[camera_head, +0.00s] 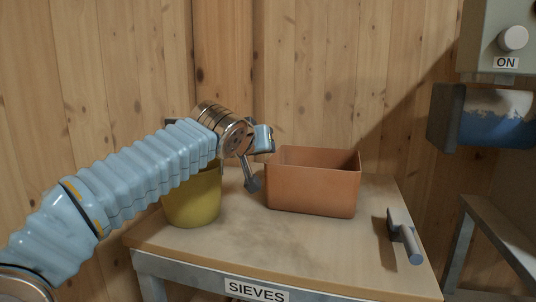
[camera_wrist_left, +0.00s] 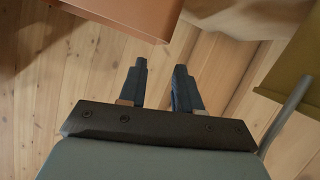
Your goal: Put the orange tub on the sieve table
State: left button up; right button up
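The orange tub (camera_head: 313,190) stands upright on the sieve table (camera_head: 260,255), toward its back. The table bears a SIEVES label. The tub (camera_wrist_left: 135,12) shows there at the top left, apart from the fingers. My right gripper is not in view.
A yellow bucket (camera_head: 195,200) stands at the table's left, under my left arm; it also shows in the wrist view (camera_wrist_left: 292,60). A grey-handled tool (camera_head: 404,235) lies at the right. The table's front middle is clear. A wooden wall (camera_head: 330,70) stands behind.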

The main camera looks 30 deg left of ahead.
pick_arm(q)
jog(key=shift+v, duration=1.95)
